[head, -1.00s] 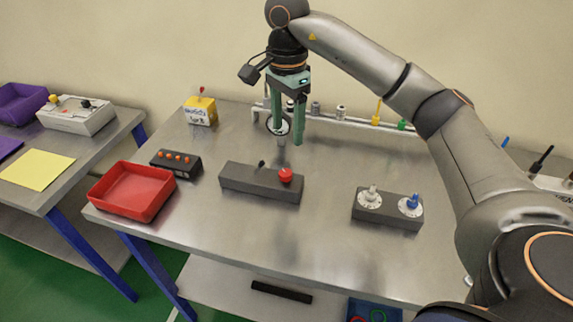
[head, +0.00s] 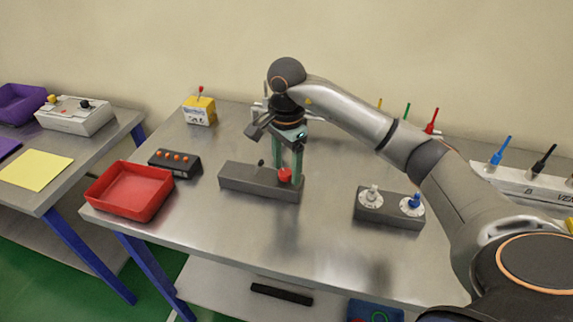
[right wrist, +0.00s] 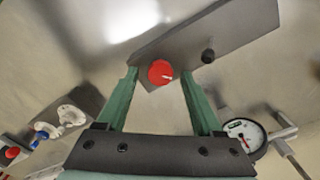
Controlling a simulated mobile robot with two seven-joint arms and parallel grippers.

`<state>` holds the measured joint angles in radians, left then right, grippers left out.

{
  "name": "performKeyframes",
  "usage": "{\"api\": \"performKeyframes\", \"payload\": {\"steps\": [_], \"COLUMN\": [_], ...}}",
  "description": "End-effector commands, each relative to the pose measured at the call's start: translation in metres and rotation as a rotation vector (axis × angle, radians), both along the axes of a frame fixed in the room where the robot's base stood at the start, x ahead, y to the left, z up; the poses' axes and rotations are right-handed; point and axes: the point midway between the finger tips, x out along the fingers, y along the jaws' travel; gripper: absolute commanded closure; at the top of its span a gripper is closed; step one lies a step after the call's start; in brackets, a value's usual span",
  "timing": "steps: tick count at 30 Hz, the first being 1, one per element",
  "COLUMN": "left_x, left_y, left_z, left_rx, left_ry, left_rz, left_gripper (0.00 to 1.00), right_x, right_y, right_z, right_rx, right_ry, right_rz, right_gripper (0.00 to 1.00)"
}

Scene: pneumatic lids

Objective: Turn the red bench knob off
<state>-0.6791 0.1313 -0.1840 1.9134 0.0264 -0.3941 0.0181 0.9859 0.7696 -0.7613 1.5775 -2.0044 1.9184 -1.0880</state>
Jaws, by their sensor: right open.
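The red knob (head: 285,175) sits at the right end of a dark grey box (head: 240,180) on the metal bench. A small black knob or lever (head: 261,163) stands on the same box. My right gripper (head: 288,172) points down over the red knob, its green fingers open on either side. In the right wrist view the red knob (right wrist: 161,72) shows between the open fingertips (right wrist: 158,75), with gaps on both sides. A white mark on the knob points right in that view. My left gripper is not in view.
A dark box with white and blue knobs (head: 388,208) stands to the right. A red tray (head: 130,190) and a box with orange buttons (head: 175,162) are to the left. A yellow box (head: 200,110) stands behind. A gauge (right wrist: 245,138) shows beside the gripper.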

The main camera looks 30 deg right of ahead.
Motion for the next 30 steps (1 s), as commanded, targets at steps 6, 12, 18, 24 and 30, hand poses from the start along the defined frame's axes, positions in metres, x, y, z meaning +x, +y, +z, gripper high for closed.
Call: {"api": "performKeyframes", "payload": {"steps": [6, 12, 18, 24, 30], "left_x": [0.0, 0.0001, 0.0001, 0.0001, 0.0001], "left_y": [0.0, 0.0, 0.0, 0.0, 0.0], "left_z": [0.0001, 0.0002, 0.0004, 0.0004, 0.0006], "left_rx": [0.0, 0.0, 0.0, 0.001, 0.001], "left_ry": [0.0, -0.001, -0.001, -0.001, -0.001], "left_rz": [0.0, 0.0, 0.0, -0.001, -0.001], "left_gripper": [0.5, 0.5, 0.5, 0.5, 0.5], "right_x": [-0.0001, -0.0001, -0.0002, -0.0003, -0.0004], "right_y": [0.0001, 0.0001, 0.0001, 0.0, -0.0001], "right_z": [0.0001, 0.0002, 0.0003, 0.0003, 0.0004], "right_rx": [0.0, 0.0, 0.0, 0.0, 0.0], "right_ry": [0.001, 0.001, 0.001, 0.001, 0.002], "right_rz": [0.0, 0.0, 0.0, 0.0, -0.009], "right_gripper": [0.49, 0.71, 0.94, 1.0, 1.0]}}
